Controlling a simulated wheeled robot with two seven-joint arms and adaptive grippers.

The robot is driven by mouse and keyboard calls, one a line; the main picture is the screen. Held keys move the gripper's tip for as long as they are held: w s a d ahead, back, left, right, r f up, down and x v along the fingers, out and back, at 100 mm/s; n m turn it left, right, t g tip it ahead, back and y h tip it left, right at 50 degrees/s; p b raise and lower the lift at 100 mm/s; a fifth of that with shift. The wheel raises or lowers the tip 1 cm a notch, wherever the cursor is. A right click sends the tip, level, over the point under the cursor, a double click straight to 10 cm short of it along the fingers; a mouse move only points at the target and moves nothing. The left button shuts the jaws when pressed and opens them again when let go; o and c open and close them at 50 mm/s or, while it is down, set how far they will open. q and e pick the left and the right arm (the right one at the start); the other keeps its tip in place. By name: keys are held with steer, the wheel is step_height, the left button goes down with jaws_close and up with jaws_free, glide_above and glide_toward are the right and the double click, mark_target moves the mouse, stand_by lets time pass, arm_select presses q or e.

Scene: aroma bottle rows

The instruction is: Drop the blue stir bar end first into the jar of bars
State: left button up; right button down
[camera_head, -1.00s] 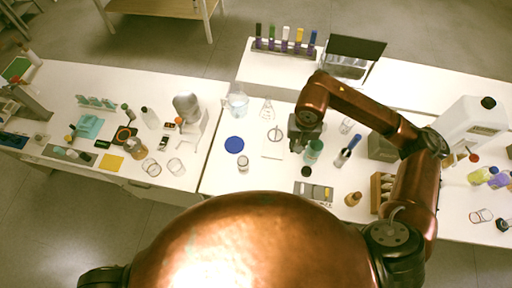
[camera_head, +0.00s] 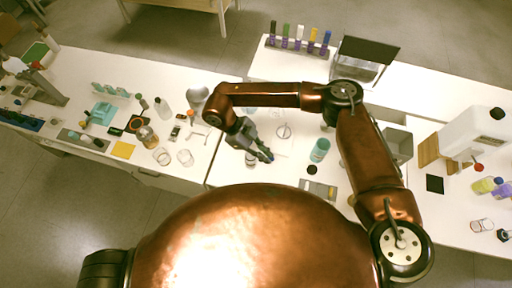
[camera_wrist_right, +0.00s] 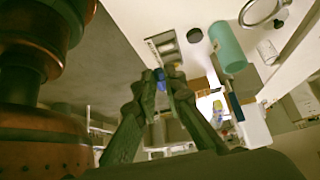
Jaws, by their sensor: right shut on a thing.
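My right gripper (camera_head: 264,154) is above the middle bench in the head view, angled down to the right. It is shut on the small blue stir bar (camera_head: 270,157). In the right wrist view the blue bar (camera_wrist_right: 161,76) shows between the fingertips (camera_wrist_right: 162,82); its far end is partly hidden. A small glass jar (camera_head: 250,161) stands on the bench just below and left of the fingers in the head view, partly covered by the gripper. It looks like the jar of bars, but its contents are too small to tell. My left gripper is not in view.
A teal cylinder (camera_head: 320,149) stands right of the gripper, with a small black round thing (camera_head: 312,170) and a grey tray (camera_head: 319,190) near it. Glass beakers (camera_head: 185,157) stand on the left bench. The bench is mostly bare between the gripper and the tray.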

steer(key=w+a+f+m+t+y+p, duration=0.1)
steer(key=m+t+y, duration=0.1)
steer(key=m+y, duration=0.6)
steer(key=w+a+f+m+t+y+p, duration=0.1)
steer(key=w+f+m+t+y, duration=0.1)
steer(key=m+y, duration=0.6)
steer(key=w+a+f+m+t+y+p, duration=0.1)
steer(key=m+y, duration=0.7)
steer(key=m, duration=1.1)
steer(key=shift+w+a+f+t+p, duration=0.15)
steer(key=shift+w+t, duration=0.15)
steer(key=shift+t, duration=0.4)
steer(key=shift+w+d+t+p, duration=0.15)
steer(key=shift+w+t, duration=0.1)
steer(key=shift+t, duration=0.45)
arm_select(q)
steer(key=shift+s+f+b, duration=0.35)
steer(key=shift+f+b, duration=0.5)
steer(key=shift+b, duration=1.85)
arm_select(e)
step_height(320, 180, down, 7)
steer(key=shift+t, duration=0.3)
